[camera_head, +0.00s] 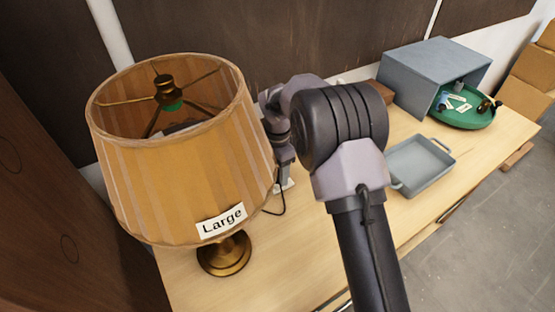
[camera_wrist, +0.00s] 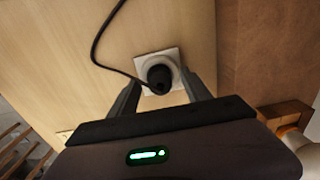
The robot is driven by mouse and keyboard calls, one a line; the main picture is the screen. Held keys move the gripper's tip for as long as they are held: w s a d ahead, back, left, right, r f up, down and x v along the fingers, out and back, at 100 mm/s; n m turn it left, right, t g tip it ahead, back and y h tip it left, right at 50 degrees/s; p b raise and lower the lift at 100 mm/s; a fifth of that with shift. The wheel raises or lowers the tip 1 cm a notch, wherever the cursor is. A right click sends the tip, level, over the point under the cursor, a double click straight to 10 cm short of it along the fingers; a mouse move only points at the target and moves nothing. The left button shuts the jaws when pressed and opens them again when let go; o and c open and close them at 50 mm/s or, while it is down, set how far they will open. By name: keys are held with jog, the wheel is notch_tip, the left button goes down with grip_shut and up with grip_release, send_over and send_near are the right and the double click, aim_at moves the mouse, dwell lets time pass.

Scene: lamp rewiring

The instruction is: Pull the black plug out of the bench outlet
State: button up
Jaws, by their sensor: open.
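The black plug (camera_wrist: 159,78) sits in the white bench outlet (camera_wrist: 143,62) in the wrist view, with its black cord (camera_wrist: 96,42) running off to the upper left. My gripper (camera_wrist: 160,92) is open, with one finger on each side of the plug. I cannot tell whether the fingers touch it. In the head view my arm hides the plug. A corner of the white outlet (camera_head: 287,185) and part of the cord (camera_head: 281,203) show beside the lampshade there.
A lamp with a pleated tan shade (camera_head: 190,160) labelled "Large" and a brass base (camera_head: 224,256) stands close on the left. A grey tray (camera_head: 420,167), a grey open box (camera_head: 432,72) and a green round tray (camera_head: 465,118) with small parts are at the right.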

aim_at(278, 172)
jog(key=shift+f, duration=0.5)
grip_shut()
jog(key=shift+r+p, duration=1.55)
jog(key=shift+r, duration=0.9)
jog(key=shift+f, duration=0.1)
